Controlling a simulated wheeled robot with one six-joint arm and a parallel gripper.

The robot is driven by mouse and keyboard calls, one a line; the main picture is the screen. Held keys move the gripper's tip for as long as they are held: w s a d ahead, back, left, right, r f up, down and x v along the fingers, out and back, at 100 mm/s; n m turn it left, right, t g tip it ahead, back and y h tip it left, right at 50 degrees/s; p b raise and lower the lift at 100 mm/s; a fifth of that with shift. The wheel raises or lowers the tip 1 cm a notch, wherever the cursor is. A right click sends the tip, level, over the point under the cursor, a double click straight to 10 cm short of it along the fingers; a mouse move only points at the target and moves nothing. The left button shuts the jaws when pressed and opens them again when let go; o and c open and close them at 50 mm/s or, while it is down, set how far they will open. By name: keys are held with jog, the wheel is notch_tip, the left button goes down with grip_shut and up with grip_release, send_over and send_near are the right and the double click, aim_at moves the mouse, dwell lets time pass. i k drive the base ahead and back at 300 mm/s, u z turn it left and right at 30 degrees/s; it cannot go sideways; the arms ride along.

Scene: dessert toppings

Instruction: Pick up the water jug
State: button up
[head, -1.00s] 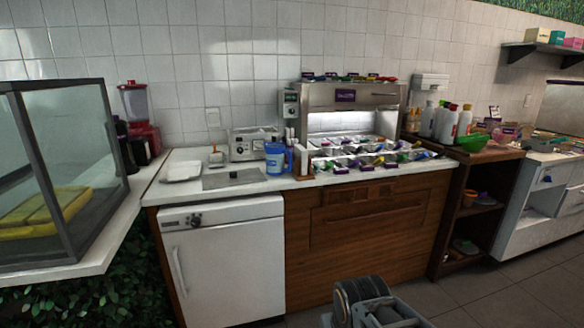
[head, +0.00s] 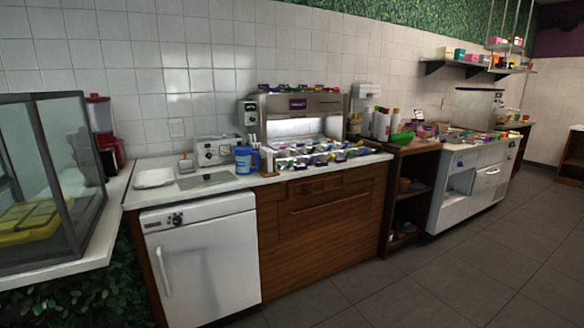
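A blue water jug (head: 243,160) with a handle on its right side stands upright on the white counter (head: 222,187). It is left of the topping station and right of a metal toaster-like appliance. Nothing holds the jug. My gripper does not show in the current head view.
The topping station (head: 300,130) with several small containers fills the counter right of the jug. A white dishwasher (head: 203,262) is under the counter. A glass case (head: 40,180) stands at the left. The tiled floor (head: 440,280) is open at the right.

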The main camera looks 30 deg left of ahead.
aim_at(243, 155)
jog(key=u, duration=0.35)
jog(key=i, duration=1.2)
jog(key=u, duration=1.15)
jog(key=i, duration=1.5)
jog(key=u, duration=1.35)
